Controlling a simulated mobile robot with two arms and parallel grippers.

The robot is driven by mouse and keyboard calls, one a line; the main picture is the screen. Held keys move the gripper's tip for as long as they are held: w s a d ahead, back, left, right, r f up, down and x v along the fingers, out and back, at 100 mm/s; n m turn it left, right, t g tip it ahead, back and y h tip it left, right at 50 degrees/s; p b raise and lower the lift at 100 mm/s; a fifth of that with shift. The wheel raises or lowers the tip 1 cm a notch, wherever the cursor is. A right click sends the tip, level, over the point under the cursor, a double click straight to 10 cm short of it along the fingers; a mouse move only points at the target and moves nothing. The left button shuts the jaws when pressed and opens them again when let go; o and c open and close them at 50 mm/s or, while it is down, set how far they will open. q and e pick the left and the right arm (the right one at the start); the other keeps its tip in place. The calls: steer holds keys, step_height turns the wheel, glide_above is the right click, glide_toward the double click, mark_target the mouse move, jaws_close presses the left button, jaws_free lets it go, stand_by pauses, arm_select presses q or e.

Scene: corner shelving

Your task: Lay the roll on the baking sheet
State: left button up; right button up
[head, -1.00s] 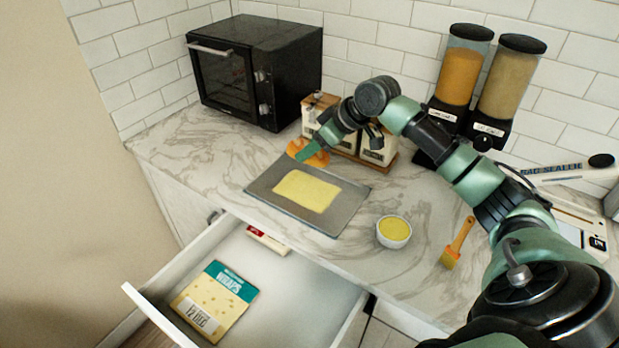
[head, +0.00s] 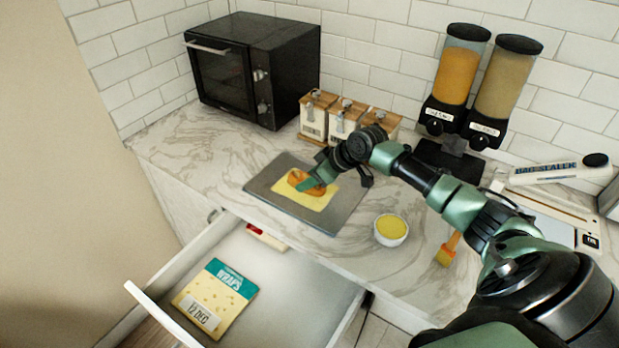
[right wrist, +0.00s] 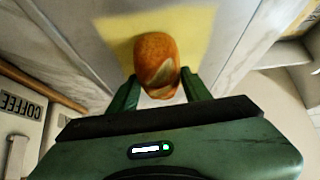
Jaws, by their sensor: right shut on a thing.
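The roll (head: 297,177) is orange-brown and sits between the fingers of my right gripper (head: 313,186), which is shut on it. The roll is over the yellow sheet (head: 312,200) that lies on the grey baking sheet (head: 344,214). In the right wrist view the roll (right wrist: 157,62) shows between the two green fingers of the right gripper (right wrist: 158,92), with the yellow sheet (right wrist: 195,30) behind it. I cannot tell whether the roll touches the yellow sheet. My left gripper is not in view.
A small bowl of yellow stuff (head: 390,229) and a brush (head: 449,250) stand right of the baking sheet. Canisters (head: 345,120) and a black oven (head: 253,70) stand behind. An open drawer (head: 300,275) in front holds a wraps packet (head: 215,297).

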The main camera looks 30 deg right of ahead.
steer(key=shift+f, duration=0.1)
steer(key=o, duration=1.3)
steer(key=shift+o, duration=0.2)
steer(key=shift+r, duration=0.25)
steer(key=shift+s+d+r, duration=0.2)
steer(key=shift+s, duration=0.05)
steer(key=b+v, duration=0.2)
steer(key=v, duration=0.9)
